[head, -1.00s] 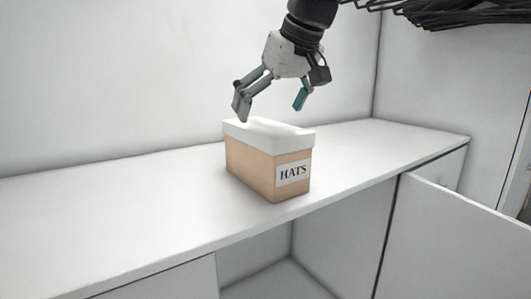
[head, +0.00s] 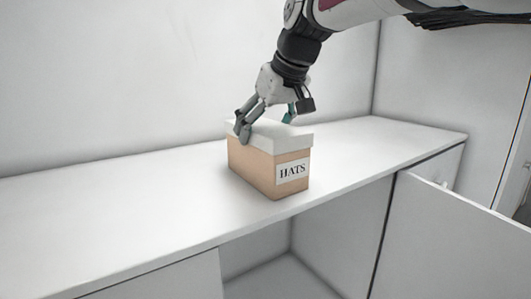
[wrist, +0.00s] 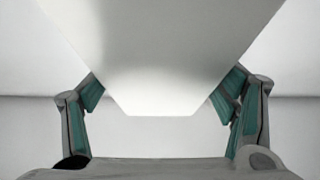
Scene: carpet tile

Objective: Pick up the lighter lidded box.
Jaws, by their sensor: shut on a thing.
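A tan box with a white lid and a label reading "HATS" (head: 268,168) stands upright on the white counter. It is the only lidded box in view. My gripper (head: 265,130) is over its top, shut on the box across the lid, one finger against the near left side and the other at the far side, partly hidden. In the wrist view the white lid (wrist: 160,60) fills the middle, between the two teal-padded fingers. The box appears to rest on the counter.
The white counter (head: 120,215) is clear to the left of the box and to its right. A wall stands close behind. Below the counter is an open compartment (head: 275,275), with a white door panel (head: 460,235) standing out at the right.

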